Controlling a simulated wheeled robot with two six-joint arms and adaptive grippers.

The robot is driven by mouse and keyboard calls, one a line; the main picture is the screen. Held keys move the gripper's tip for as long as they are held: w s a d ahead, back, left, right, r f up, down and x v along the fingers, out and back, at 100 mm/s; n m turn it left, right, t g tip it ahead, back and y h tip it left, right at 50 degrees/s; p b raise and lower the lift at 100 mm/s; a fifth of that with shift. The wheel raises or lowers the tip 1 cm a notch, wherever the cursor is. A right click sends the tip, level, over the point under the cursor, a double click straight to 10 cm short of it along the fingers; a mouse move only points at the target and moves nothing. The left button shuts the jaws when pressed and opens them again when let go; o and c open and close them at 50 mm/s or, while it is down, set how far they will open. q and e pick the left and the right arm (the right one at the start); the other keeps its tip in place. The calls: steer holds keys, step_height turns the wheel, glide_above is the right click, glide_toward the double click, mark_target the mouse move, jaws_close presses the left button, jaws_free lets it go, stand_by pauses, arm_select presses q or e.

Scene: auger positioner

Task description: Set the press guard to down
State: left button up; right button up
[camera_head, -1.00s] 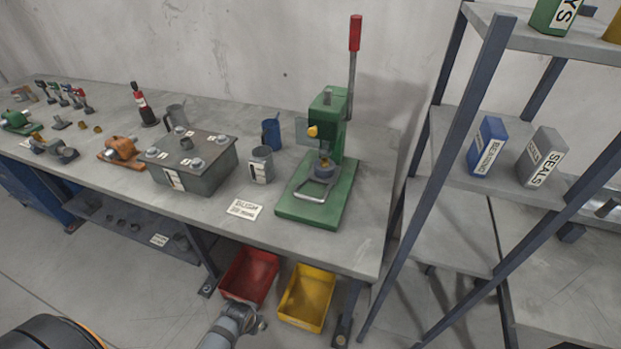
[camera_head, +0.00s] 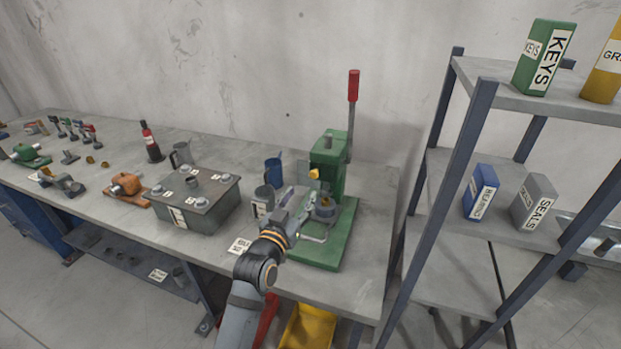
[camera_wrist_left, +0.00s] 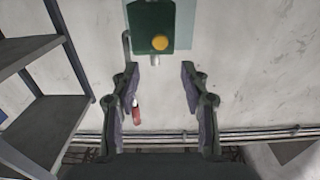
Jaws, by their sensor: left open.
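The green press (camera_head: 329,158) stands at the right end of the workbench, with a red-tipped lever (camera_head: 353,86) pointing up and a yellow knob (camera_head: 314,174) on its head. In the left wrist view, a clear, pale panel (camera_wrist_left: 186,24), likely the guard, shows beside the green press head (camera_wrist_left: 152,20) and yellow knob (camera_wrist_left: 160,43). My left gripper (camera_head: 299,203) is open and empty in front of the press, below the knob. In the wrist view its fingers (camera_wrist_left: 158,78) are spread apart, clear of the knob. The arm partly hides the press base. My right gripper is out of view.
A grey cup (camera_head: 263,200) and a blue cup (camera_head: 273,172) stand left of the press, close to my left gripper. A grey box (camera_head: 205,212) is further left. A shelf rack (camera_head: 468,150) stands right of the bench.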

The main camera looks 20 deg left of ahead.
mark_target(313, 176)
arm_select(q)
steer(key=w+p, duration=0.2)
steer(key=w, duration=0.7)
steer(key=shift+d+f, duration=0.1)
steer(key=shift+d, duration=0.05)
jaws_close()
